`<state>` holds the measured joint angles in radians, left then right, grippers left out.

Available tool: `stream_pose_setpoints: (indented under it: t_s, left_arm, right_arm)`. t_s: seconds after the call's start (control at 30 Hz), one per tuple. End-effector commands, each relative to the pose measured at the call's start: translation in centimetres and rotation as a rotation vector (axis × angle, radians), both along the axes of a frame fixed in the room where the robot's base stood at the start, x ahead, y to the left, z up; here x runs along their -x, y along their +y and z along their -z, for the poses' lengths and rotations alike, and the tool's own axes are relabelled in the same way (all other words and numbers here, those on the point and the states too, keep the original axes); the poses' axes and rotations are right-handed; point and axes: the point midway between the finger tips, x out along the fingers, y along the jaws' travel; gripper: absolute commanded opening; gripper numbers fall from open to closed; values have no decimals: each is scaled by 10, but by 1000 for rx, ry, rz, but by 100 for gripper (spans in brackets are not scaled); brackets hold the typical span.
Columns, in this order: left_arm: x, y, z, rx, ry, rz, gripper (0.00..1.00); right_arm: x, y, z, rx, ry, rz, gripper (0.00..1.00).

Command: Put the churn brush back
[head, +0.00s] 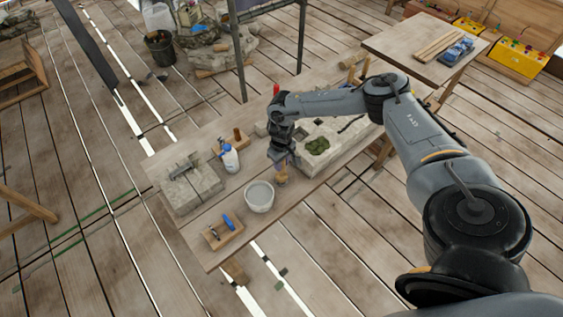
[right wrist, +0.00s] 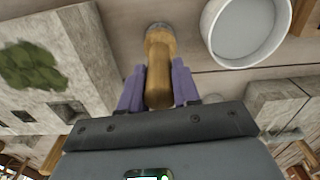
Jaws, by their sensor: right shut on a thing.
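The churn brush (right wrist: 159,66) has a tan wooden handle and a round, greyish far end. My right gripper (right wrist: 158,86), with purple fingers, is shut on its handle. In the head view the gripper (head: 281,160) points down over the workbench, and only a small tan part of the brush (head: 281,175) shows below it. The brush is between a pale round bowl (head: 259,197) and a stone block with green moss (head: 335,148). The bowl also shows beside the brush in the right wrist view (right wrist: 206,42). I cannot tell whether the brush touches the bench. My left gripper is not in view.
A white bottle with a blue top (head: 230,160) stands left of the gripper. A stone block (head: 196,190) with a tool on it is at the bench's left. A wooden tray (head: 212,243) with a blue-handled tool lies near the front. A scaffold post (head: 238,55) rises behind the bench.

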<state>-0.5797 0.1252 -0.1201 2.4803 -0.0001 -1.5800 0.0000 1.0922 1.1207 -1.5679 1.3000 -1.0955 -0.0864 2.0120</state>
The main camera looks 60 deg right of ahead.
Motion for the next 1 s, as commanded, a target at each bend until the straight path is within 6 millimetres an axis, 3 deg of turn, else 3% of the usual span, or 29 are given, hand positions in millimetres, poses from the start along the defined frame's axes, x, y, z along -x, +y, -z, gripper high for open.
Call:
stream_pose_setpoints:
  t_s: [0.1,0.13,0.3,0.67,1.0]
  left_arm:
    - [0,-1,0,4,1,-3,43]
    - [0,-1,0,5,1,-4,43]
    - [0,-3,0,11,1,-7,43]
    - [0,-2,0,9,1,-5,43]
    - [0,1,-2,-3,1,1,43]
  right_arm:
    - [0,0,3,0,0,0,0]
    - [0,0,3,0,0,0,34]
    - [0,0,2,0,0,0,57]
    - [0,0,-2,0,-1,0,57]
    - [-1,0,-51,-1,-3,0,57]
